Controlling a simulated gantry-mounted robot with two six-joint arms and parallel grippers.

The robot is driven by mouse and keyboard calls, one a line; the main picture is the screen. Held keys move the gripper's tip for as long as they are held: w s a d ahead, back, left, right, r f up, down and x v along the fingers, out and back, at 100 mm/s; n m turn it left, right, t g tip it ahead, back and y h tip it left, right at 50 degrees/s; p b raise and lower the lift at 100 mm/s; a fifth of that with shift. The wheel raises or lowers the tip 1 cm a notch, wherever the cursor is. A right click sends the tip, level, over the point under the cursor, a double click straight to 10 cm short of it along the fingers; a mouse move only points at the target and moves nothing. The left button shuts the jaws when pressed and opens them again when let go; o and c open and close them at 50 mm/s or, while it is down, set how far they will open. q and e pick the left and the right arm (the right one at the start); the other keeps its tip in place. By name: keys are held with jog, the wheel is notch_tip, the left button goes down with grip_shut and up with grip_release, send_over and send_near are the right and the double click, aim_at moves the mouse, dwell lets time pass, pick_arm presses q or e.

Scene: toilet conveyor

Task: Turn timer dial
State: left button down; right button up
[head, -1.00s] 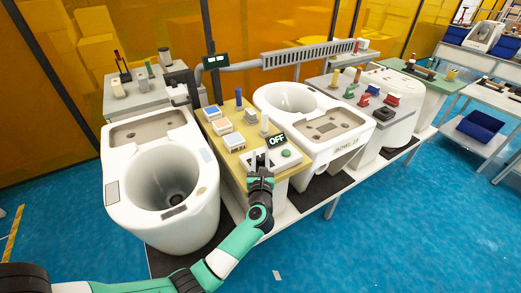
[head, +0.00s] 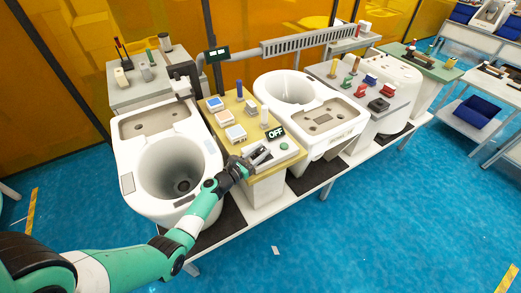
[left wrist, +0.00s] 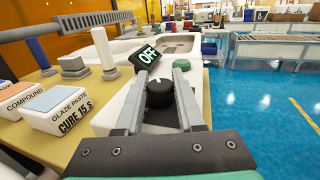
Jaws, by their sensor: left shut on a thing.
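The timer dial (left wrist: 160,93) is a dark round knob with a white pointer mark, between my left gripper's two grey fingers in the left wrist view. My left gripper (head: 259,156) is shut on it at the front of the yellow-topped station (head: 217,131). In the head view the gripper mostly hides the dial. A green button (head: 284,146) sits right of the gripper. My right gripper is not in view.
A white toilet (head: 128,158) stands left of the station and another white ceramic unit (head: 341,128) right of it. Labelled boxes (left wrist: 65,107) and upright posts (head: 264,115) stand on the yellow top. Blue floor lies open in front.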

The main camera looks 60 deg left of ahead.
pick_arm(q)
jog(key=shift+h, duration=0.3)
jog(key=c, duration=0.5)
grip_release()
jog(key=shift+s, duration=0.15)
jog(key=p+v, duration=0.3)
jog(key=v, duration=0.8)
jog(key=shift+s+d, duration=0.15)
